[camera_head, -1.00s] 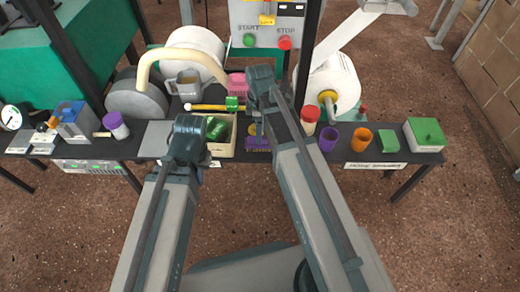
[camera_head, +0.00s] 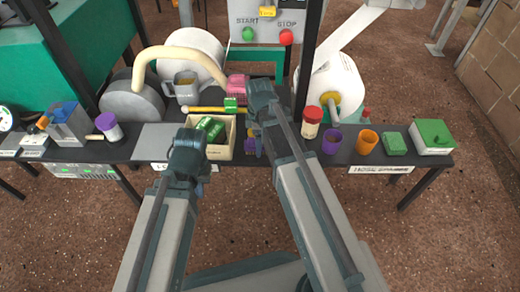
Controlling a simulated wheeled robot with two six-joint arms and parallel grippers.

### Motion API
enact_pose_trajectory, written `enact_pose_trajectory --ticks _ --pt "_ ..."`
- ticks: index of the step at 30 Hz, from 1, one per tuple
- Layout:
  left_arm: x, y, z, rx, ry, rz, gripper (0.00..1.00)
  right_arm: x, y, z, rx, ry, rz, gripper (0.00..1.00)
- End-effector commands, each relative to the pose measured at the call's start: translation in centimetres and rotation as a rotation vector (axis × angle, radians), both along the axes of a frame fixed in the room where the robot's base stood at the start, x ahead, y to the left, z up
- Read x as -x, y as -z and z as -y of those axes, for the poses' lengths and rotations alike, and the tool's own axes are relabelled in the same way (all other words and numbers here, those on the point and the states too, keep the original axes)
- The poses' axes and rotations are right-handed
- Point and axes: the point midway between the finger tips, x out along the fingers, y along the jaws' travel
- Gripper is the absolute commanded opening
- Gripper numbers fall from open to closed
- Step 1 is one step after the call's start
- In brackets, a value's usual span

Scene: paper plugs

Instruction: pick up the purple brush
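A small purple object (camera_head: 252,146), possibly the brush, shows at the table's front edge just right of the cream box. My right arm covers most of it, so I cannot make out its shape. My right gripper (camera_head: 262,94) is over the table, above and beyond this object in the picture. My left gripper (camera_head: 187,148) is at the front edge, left of the purple object and in front of the cream box. Both are seen from behind, and their fingers are hidden. I see nothing held in either.
The cream box (camera_head: 223,153) holds green items. A purple-and-white jar (camera_head: 109,126) stands left; a red-lidded jar (camera_head: 312,121), purple cup (camera_head: 331,140) and orange cup (camera_head: 366,141) stand right. A control panel (camera_head: 268,25) and a white roll (camera_head: 335,80) rise behind.

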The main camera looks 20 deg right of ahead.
Motion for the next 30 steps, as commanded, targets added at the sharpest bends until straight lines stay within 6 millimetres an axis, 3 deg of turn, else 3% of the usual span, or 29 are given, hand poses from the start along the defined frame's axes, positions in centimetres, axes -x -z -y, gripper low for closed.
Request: enact_pose_trajectory --ticks 3,18,30 --pt "0.00 -0.12 0.00 0.000 0.000 0.000 0.00 0.00 -0.13 0.00 0.000 0.000 0.000 0.91" --pt "0.00 -0.12 0.00 0.000 0.000 0.000 0.00 0.00 -0.12 0.01 0.000 0.000 0.000 0.01" --pt "0.01 -0.71 -0.01 0.000 0.000 0.000 0.00 0.01 -0.70 -0.19 0.000 0.000 0.000 0.00"
